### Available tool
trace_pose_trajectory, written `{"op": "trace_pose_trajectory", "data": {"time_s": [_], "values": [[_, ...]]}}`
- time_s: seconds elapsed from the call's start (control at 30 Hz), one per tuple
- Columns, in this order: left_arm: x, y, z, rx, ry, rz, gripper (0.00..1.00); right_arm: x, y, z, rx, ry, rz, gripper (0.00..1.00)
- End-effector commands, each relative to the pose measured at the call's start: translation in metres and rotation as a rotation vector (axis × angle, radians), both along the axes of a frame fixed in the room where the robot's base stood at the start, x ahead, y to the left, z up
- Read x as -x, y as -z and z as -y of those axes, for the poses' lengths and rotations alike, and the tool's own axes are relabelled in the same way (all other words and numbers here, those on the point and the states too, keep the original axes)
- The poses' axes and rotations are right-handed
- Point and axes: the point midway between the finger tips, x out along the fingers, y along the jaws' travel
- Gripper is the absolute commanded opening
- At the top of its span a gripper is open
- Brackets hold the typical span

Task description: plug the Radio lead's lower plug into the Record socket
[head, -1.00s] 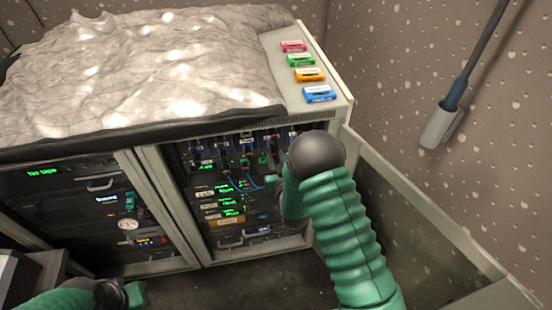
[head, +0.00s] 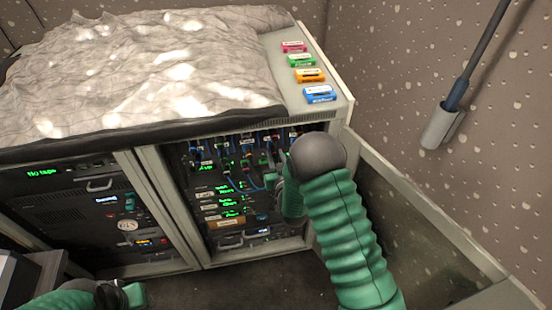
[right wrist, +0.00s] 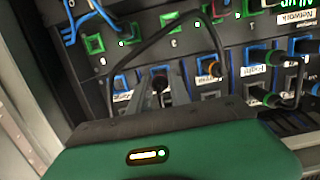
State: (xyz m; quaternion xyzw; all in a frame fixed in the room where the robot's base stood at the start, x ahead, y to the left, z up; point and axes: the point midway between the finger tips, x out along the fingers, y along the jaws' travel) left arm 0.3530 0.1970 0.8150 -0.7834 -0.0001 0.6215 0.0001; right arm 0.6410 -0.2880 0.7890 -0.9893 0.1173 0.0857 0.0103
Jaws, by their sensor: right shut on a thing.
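The open right bay of the cabinet holds the socket panel (head: 235,165), with several blue and dark leads and small white labels. My right gripper (head: 272,180) is at the right part of this panel, partly hidden behind my own arm. In the right wrist view its two grey fingers (right wrist: 162,88) are shut on a dark plug (right wrist: 159,80) right at a socket in the row of blue-framed sockets. I cannot tell whether the plug is seated. The Radio and Record labels are too small or tilted to read. My left gripper (head: 135,294) is at the lower left, away from the panel; its jaws are unclear.
In the right wrist view a black cable (right wrist: 150,40) arches across the panel, near green-framed sockets (right wrist: 94,44). Several plugs sit at the right, below a Network label (right wrist: 296,17). An open cabinet door (head: 430,220) stands right of my arm. Coloured blocks (head: 309,75) lie on top.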

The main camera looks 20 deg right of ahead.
Motion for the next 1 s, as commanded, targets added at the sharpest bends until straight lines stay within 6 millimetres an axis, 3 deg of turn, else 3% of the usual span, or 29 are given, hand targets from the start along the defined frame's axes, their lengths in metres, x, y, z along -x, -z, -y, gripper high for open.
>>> {"op": "trace_pose_trajectory", "data": {"time_s": [0.9, 0.93, 1.0], "values": [[0.0, 0.003, 0.0, 0.0, 0.0, 0.0, 0.36, -0.014, -0.001, 0.003, 0.001, 0.0, 0.003, 0.0], [0.0, 0.003, 0.0, 0.0, 0.0, 0.0, 0.36, -0.014, -0.002, 0.003, 0.001, 0.0, 0.004, 0.26], [0.0, 0.003, 0.0, 0.0, 0.0, 0.0, 0.36, -0.014, -0.002, 0.003, 0.001, 0.0, 0.004, 0.35]]}}
